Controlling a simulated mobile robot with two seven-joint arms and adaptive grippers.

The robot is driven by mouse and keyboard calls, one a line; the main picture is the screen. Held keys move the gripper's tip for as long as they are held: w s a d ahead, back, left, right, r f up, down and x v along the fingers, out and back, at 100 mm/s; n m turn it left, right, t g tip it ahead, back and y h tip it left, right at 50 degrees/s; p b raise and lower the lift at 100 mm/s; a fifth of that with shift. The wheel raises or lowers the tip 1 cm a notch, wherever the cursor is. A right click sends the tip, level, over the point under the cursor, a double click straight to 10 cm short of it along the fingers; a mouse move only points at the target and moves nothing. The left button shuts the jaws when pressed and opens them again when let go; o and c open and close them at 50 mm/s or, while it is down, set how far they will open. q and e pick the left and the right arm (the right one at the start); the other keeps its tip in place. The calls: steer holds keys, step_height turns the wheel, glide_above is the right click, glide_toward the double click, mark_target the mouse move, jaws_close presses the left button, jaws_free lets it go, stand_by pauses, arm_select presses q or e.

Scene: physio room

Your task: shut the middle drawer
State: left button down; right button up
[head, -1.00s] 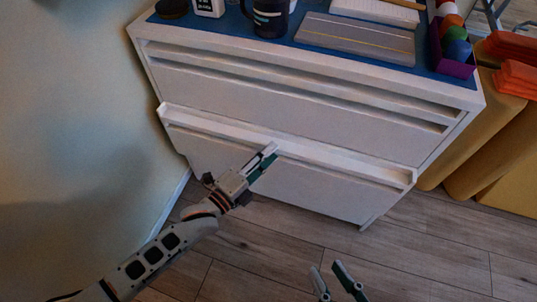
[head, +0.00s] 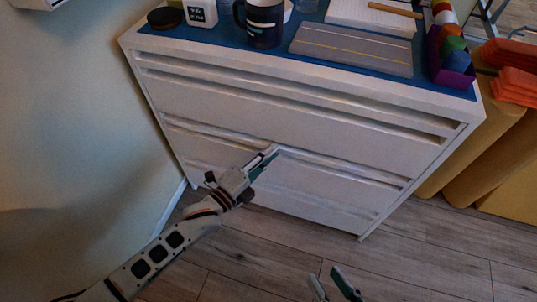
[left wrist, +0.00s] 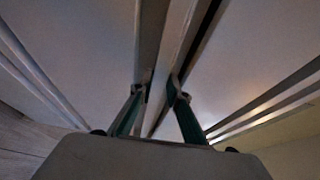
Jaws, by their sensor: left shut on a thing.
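The white cabinet (head: 300,115) has stacked drawers with long slots along their top edges. The middle drawer (head: 320,180) now looks flush or nearly flush with the cabinet front; I cannot tell if a small gap is left. My left gripper (head: 268,158) is shut on the top edge of the middle drawer, left of its centre. In the left wrist view the two green-sided fingers (left wrist: 159,92) sit on either side of the pale edge strip, beside a dark slot. My right gripper (head: 325,272) is open and empty above the floor, in front of the cabinet.
On the blue cabinet top (head: 275,56) stand a dark mug (head: 263,25), a white box (head: 201,12), a grey board (head: 350,50) and a purple tray (head: 455,75) of coloured items. Yellow bolsters (head: 480,150) stand close at right. Wooden floor (head: 430,250) is clear in front.

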arm_select(q)
steer(key=shift+w+a+f, duration=0.1)
steer(key=shift+f, duration=0.05)
steer(key=c, duration=2)
jaws_free()
steer(key=v, duration=1.1)
steer(key=shift+s+a, duration=0.15)
steer(key=shift+s, duration=0.25)
